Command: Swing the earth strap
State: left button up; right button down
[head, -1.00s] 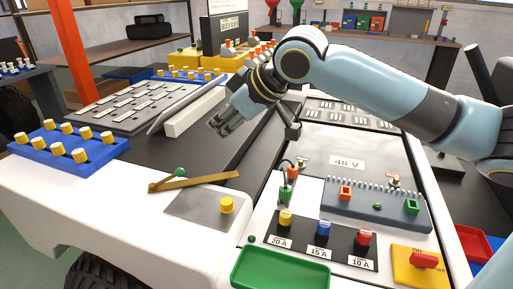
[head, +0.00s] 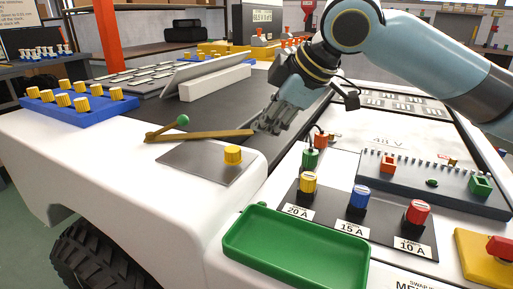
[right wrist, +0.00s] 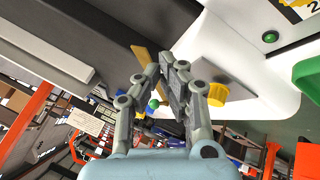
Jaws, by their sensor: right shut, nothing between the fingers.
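The earth strap, a flat brass bar (head: 208,135), lies across the white cart top, with its right end near a grey plate (head: 200,162) that carries a yellow knob (head: 233,154). A green ball (head: 183,120) stands on a short stem near its left end. My right gripper (head: 268,124) is shut and empty at the strap's right end; I cannot tell whether they touch. In the right wrist view the strap (right wrist: 144,62) shows beside the fingertips (right wrist: 164,64), with the yellow knob (right wrist: 217,95) to the right. My left gripper is out of view.
A blue rack of yellow knobs (head: 95,110) sits at the left. A green tray (head: 295,248) and a fuse panel with yellow, blue and red knobs (head: 345,224) are at the front. A white bar (head: 215,83) stands on the dark deck behind the strap.

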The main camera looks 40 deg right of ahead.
jog(key=b+x, duration=0.1)
jog(key=x, duration=0.3)
jog(key=shift+w+f+b, duration=0.15)
jog(key=shift+f+b, duration=0.05)
jog(key=shift+b, duration=0.2)
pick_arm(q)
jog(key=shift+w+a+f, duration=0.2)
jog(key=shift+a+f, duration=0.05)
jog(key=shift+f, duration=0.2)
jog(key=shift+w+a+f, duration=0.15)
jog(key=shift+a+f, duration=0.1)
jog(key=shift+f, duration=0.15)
